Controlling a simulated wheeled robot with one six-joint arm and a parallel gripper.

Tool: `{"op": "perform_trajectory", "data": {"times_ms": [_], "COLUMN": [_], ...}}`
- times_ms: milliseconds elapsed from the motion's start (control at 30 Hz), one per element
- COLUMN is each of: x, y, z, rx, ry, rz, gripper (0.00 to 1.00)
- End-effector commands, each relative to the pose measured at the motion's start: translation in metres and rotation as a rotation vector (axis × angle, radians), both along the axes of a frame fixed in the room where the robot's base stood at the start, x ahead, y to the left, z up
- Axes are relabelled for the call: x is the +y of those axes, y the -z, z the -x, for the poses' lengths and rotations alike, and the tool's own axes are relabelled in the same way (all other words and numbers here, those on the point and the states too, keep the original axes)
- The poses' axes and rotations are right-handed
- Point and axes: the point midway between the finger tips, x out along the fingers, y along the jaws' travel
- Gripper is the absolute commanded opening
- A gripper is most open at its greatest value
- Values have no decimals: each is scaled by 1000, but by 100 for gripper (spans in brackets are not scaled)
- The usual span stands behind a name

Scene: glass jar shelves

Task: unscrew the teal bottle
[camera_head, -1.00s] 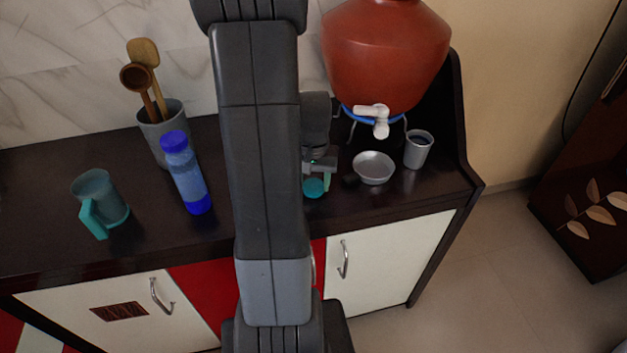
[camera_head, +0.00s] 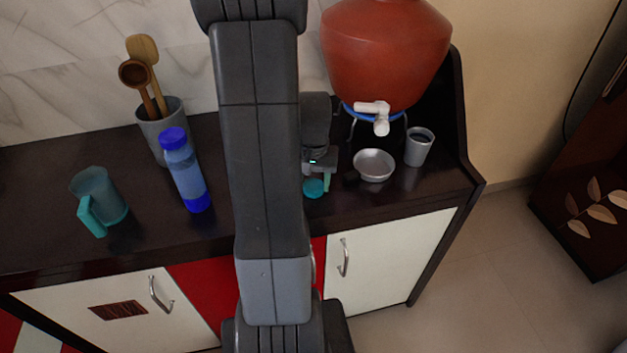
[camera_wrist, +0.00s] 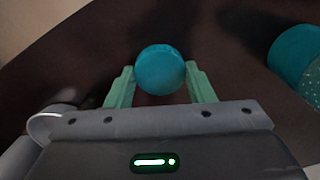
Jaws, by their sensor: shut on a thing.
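A round teal cap (camera_head: 314,188) shows just right of my dark arm, low over the counter. My gripper (camera_head: 317,178) is shut on this cap. In the wrist view the cap (camera_wrist: 160,69) sits between the two pale green fingers of my gripper (camera_wrist: 160,86). No bottle body shows beneath the cap in either view. A teal part with a speckled, see-through part, likely the teal bottle (camera_wrist: 296,52), shows at the right edge of the wrist view, apart from the cap and cut off. In the head view my arm hides that area.
A blue bottle (camera_head: 186,175), a teal mug (camera_head: 104,198) and a grey utensil pot (camera_head: 166,128) stand left on the dark counter (camera_head: 50,160). Right are a shallow bowl (camera_head: 374,165), a grey cup (camera_head: 418,148) and a red clay dispenser (camera_head: 386,55).

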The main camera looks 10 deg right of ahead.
Motion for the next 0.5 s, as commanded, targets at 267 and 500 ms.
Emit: {"op": "perform_trajectory", "data": {"times_ms": [267, 500], "x": [0, 0], "y": [2, 2], "z": [0, 0], "rx": [0, 0], "ry": [0, 0], "rz": [0, 0], "gripper": [27, 74]}}
